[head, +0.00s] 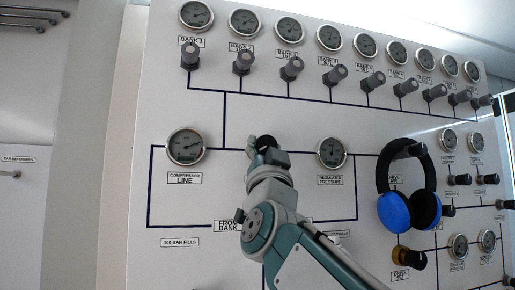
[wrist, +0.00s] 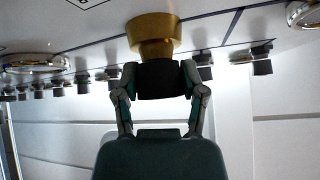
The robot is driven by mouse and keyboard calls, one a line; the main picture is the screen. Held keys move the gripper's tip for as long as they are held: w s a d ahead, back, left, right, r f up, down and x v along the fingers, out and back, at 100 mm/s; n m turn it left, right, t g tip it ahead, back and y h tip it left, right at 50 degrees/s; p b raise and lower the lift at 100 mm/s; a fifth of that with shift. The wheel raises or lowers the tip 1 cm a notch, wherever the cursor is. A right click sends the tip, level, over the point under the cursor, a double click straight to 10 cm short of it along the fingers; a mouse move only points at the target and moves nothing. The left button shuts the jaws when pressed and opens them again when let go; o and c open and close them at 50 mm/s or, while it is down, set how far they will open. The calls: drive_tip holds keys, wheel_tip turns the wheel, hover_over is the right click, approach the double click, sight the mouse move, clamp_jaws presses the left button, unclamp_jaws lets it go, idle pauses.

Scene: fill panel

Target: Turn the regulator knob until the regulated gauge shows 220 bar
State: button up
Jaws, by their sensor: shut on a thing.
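The regulator knob, a brass collar with a black grip (wrist: 154,34), stands out from the panel in the wrist view. My gripper (wrist: 160,78) has one finger on each side of the black grip and is shut on it. In the head view my gripper (head: 268,155) is at the panel between two gauges, and my arm hides most of the knob.
The compression line gauge (head: 187,147) is to the left. Blue ear defenders (head: 407,195) hang to the right, near a brass-collared drive knob (head: 408,258).

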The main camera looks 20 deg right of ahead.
drive_tip(key=shift+n+y, duration=0.4)
drive_tip(key=shift+n, duration=0.1)
drive_tip(key=o, duration=1.2)
drive_tip(key=shift+c, duration=0.2)
drive_tip(key=v, duration=1.2)
drive_tip(key=shift+f, duration=0.1)
